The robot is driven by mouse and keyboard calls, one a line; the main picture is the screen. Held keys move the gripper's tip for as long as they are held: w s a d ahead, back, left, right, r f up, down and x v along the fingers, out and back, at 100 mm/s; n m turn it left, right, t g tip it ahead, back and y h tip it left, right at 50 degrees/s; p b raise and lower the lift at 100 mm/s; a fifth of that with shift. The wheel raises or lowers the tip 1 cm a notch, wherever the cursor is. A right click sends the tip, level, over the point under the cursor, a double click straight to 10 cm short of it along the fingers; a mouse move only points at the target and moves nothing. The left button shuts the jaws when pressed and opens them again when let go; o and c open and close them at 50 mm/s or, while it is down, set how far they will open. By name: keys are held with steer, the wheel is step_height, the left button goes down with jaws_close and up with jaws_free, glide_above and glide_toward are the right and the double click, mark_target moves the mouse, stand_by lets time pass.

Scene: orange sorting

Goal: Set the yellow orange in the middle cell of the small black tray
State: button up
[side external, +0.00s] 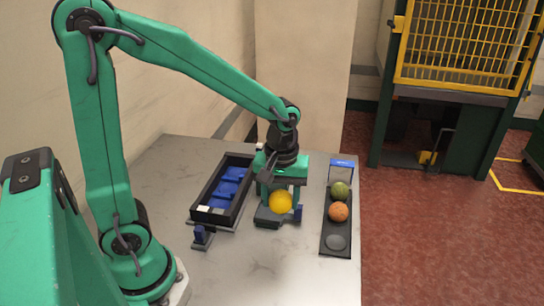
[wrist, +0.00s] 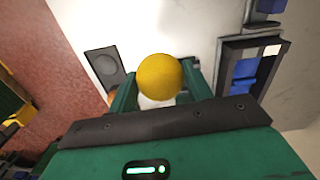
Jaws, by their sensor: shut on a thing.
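The yellow orange (side external: 280,202) is held between the fingers of my gripper (side external: 279,207). In the wrist view the yellow orange (wrist: 159,77) sits between the two green fingers (wrist: 160,88). The small black tray (side external: 327,225) is to the right of the gripper, apart from it. Its far cell holds a green fruit (side external: 340,190) and its middle cell appears to hold an orange-coloured fruit (side external: 339,211). Its near cell (side external: 335,242) is empty. The wrist view shows the tray (wrist: 92,56) with the empty cell; the other cells are mostly hidden behind the gripper.
A larger black crate (side external: 198,192) with blue insides and small pale pieces stands left of the gripper. A blue bracket (side external: 342,163) stands at the tray's far end. The grey table (side external: 290,270) is clear in front. Its right edge runs close beside the tray.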

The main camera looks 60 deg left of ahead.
steer(key=s+a+n, duration=0.1)
steer(key=a+n, duration=0.7)
steer(key=a, duration=1.8)
steer(key=shift+s, duration=0.25)
steer(key=shift+f, duration=4)
steer(key=o, duration=1.1)
steer(key=shift+c, duration=0.2)
steer(key=shift+r, duration=0.15)
step_height(320, 180, up, 9)
